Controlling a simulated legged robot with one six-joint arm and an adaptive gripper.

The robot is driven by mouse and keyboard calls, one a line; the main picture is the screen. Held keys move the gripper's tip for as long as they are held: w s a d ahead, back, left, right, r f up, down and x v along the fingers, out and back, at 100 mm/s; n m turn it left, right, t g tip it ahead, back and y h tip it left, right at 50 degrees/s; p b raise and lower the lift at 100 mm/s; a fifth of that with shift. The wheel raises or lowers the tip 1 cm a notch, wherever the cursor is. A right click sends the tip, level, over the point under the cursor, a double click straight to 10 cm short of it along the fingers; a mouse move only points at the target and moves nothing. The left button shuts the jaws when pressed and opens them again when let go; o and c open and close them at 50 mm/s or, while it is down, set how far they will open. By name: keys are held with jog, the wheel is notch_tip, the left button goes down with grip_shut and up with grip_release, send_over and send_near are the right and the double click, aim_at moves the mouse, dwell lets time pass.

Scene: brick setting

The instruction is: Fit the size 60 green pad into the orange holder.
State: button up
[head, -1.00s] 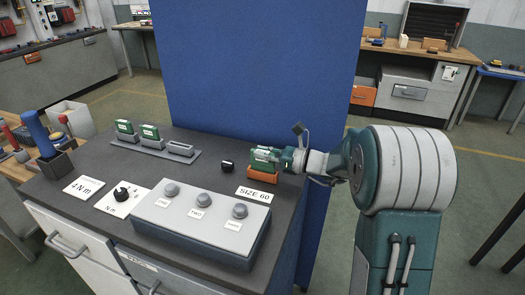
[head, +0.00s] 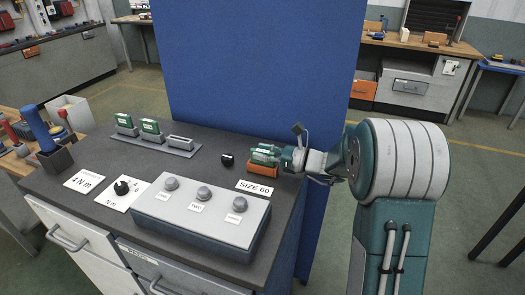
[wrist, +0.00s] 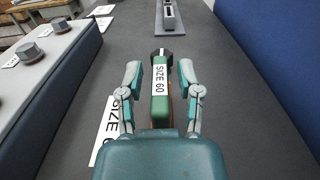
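The green pad labelled SIZE 60 (wrist: 160,103) stands upright between my fingers in the wrist view. The orange holder (head: 263,169) is under it on the dark bench top, behind the SIZE 60 card (head: 255,188). The pad appears seated in the holder, though the fingers hide much of it in the head view and its depth cannot be told. My gripper (wrist: 160,76) is open, with one finger on each side of the pad and a visible gap to both. It also shows in the head view (head: 266,153), at the holder.
A grey rack (head: 155,146) at the back left holds two other green pads and an empty slot. A black knob (head: 227,159) stands left of the holder. A grey button box (head: 203,213) is in front. A blue panel (head: 255,70) rises behind the bench.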

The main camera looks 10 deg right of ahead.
dwell(0.3)
jog(key=v, duration=1.2)
jog(key=shift+w, duration=0.1)
